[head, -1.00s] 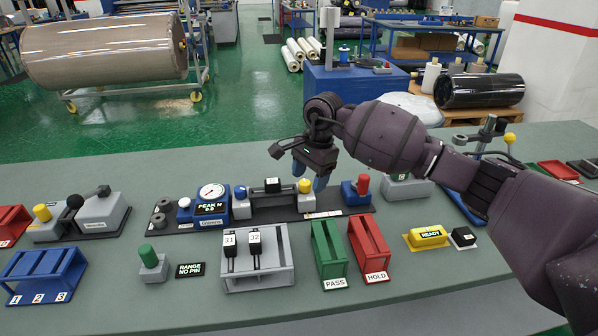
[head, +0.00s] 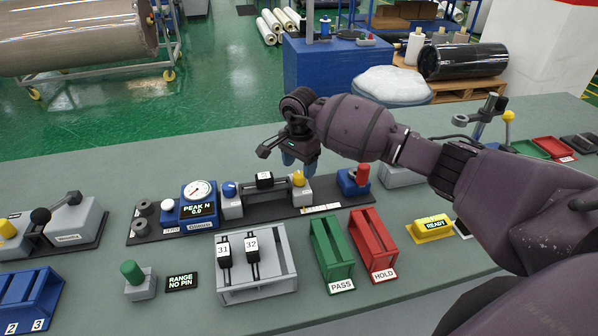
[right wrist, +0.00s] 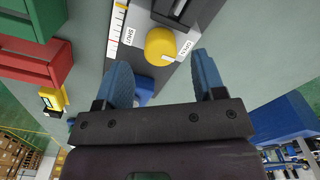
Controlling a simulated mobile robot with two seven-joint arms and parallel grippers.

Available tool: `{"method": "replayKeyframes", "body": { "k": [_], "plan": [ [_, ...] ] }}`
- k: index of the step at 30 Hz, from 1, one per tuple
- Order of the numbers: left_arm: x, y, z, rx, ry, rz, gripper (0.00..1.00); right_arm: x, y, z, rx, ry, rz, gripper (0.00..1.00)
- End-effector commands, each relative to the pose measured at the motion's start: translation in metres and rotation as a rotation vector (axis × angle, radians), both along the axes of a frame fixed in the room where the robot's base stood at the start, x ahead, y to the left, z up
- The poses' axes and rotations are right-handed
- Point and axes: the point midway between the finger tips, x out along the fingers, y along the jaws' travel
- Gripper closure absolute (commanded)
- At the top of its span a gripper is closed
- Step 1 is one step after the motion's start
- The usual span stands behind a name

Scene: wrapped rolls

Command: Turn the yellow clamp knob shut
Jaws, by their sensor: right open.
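The yellow clamp knob (head: 298,179) sits at the right end of the fixture on the dark base plate, right of a blue knob (head: 229,188). In the right wrist view the yellow knob (right wrist: 160,44) lies between SHUT and OPEN labels, and its white mark is on the side nearer OPEN. My right gripper (head: 299,162) is open just behind and above the knob in the head view. In the right wrist view its two blue fingers (right wrist: 161,60) stand apart on either side of the knob, without visible contact. My left gripper is out of view.
A PEAK N gauge (head: 198,204) stands left of the fixture. A red-topped blue block (head: 353,181) is close to the right. The green PASS tray (head: 331,255) and red HOLD tray (head: 373,245) lie in front. A grey rack (head: 257,278) holds two black pieces.

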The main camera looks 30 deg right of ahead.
Motion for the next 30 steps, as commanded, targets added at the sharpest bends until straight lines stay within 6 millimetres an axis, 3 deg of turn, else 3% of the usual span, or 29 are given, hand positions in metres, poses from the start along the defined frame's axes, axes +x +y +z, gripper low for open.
{"method": "replayKeyframes", "body": {
  "k": [6,18,28,30],
  "plan": [
    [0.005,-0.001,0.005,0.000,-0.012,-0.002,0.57,0.000,0.001,-0.023,0.002,0.001,0.000,0.37],
    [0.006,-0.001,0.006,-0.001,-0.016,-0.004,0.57,0.000,0.000,-0.030,0.000,-0.001,0.000,0.37],
    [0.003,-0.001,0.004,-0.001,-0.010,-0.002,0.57,0.000,0.000,-0.029,0.000,-0.001,0.000,0.86],
    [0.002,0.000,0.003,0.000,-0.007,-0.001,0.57,0.000,0.000,-0.029,0.000,-0.001,-0.001,0.86]
  ]
}}
